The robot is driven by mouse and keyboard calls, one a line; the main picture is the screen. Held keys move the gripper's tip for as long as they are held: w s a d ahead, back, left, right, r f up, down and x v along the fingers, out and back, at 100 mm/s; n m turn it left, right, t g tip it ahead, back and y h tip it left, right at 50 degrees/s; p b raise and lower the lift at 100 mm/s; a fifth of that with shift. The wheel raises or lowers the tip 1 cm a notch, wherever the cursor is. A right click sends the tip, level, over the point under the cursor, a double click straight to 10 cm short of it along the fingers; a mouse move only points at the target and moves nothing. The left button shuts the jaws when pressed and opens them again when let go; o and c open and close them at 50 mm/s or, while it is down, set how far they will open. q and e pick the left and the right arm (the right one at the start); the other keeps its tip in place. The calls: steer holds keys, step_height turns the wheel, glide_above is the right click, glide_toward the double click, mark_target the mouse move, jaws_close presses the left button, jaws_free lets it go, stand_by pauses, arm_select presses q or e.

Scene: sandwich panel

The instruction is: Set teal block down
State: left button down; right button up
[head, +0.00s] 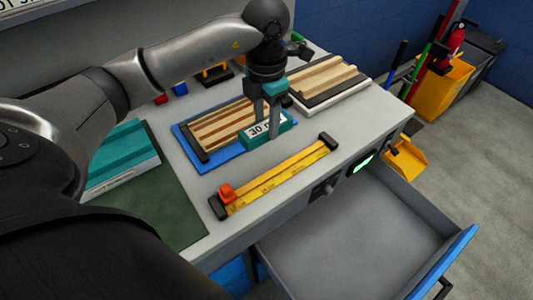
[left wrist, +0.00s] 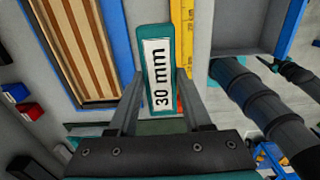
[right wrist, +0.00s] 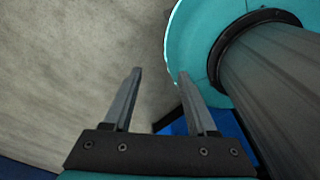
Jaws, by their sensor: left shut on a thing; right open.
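The teal block (head: 283,131) has a white label reading "30 mm". My left gripper (head: 266,122) is shut on it, with a finger on each side. In the head view the block shows at the right end of the blue board (head: 197,164) that bears striped wooden slats (head: 215,130). In the left wrist view the block (left wrist: 155,33) lies between the fingers, label facing the camera. I cannot tell whether its underside touches the bench.
A yellow ruler (head: 280,178) with an orange slider (head: 227,193) lies in front of the block. An open, empty drawer (head: 350,235) juts out below the bench edge. A green mat (head: 155,205) and a teal panel (head: 118,172) lie left.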

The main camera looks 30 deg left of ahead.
arm_select(q)
step_height(320, 180, down, 11)
steer(key=shift+r+b, duration=0.15)
steer(key=shift+b, duration=0.4)
steer(key=shift+c, duration=1.7)
jaws_free()
steer(key=shift+r, duration=0.2)
step_height(320, 180, up, 12)
steer(key=shift+f+p, duration=0.15)
steer(key=shift+p, duration=0.5)
